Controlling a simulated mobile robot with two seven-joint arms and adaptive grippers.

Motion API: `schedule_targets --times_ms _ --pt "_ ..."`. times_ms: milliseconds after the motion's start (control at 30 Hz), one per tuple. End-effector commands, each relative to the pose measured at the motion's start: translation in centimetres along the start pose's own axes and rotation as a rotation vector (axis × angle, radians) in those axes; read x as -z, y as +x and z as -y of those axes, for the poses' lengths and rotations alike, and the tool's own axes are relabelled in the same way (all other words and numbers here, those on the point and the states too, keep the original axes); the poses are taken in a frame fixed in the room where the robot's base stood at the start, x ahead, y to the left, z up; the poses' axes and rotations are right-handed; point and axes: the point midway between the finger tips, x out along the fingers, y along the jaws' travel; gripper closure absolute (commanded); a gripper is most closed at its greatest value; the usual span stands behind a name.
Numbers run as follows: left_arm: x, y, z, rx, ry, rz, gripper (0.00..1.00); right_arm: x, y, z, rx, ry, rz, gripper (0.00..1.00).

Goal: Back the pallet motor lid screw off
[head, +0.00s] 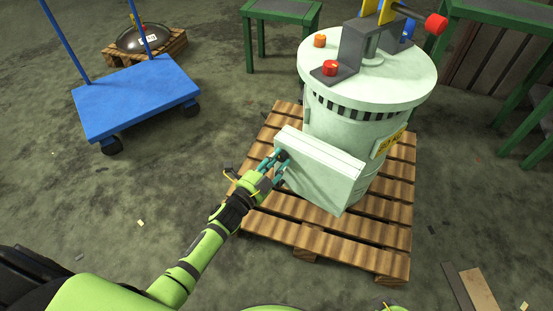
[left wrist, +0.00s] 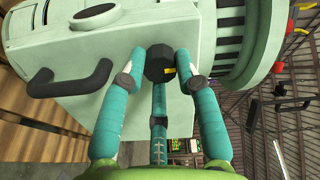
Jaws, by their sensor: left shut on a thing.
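The pale green motor (head: 350,135) stands upright on a wooden pallet (head: 340,237). A pale green box-shaped part (head: 325,168) sticks out from its front left side. In the left wrist view a black screw knob (left wrist: 159,64) with a small yellow mark sits on the face of this part, and a black handle (left wrist: 70,80) is beside it. My left gripper (head: 279,160) is at that face, and its teal fingers (left wrist: 160,75) are closed around the knob. The knob is mostly hidden in the head view. My right gripper is not seen.
A blue cart (head: 135,95) stands at the left. A small pallet (head: 118,56) with a dark domed lid (head: 143,38) is behind it. Green-legged tables (head: 283,14) stand at the back and right. Planks (head: 478,288) lie at the lower right. The floor left of the pallet is mostly clear.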

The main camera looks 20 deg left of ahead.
Motion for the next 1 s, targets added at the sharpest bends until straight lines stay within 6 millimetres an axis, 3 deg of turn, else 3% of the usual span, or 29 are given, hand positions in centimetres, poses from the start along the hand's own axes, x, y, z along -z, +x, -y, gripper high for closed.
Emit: schedule_targets --times_ms 667,700,733,1000 --pt "-0.05 0.06 0.16 0.003 -0.062 0.0 1.0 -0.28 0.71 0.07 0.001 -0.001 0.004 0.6" --pt "-0.05 0.06 0.16 0.003 -0.062 0.0 0.6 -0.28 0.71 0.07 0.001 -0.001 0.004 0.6" --pt "-0.05 0.06 0.16 0.003 -0.062 0.0 0.48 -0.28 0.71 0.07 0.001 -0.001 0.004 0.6" --pt "-0.03 0.02 0.07 0.001 -0.062 0.0 0.45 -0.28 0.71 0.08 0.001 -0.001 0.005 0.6"
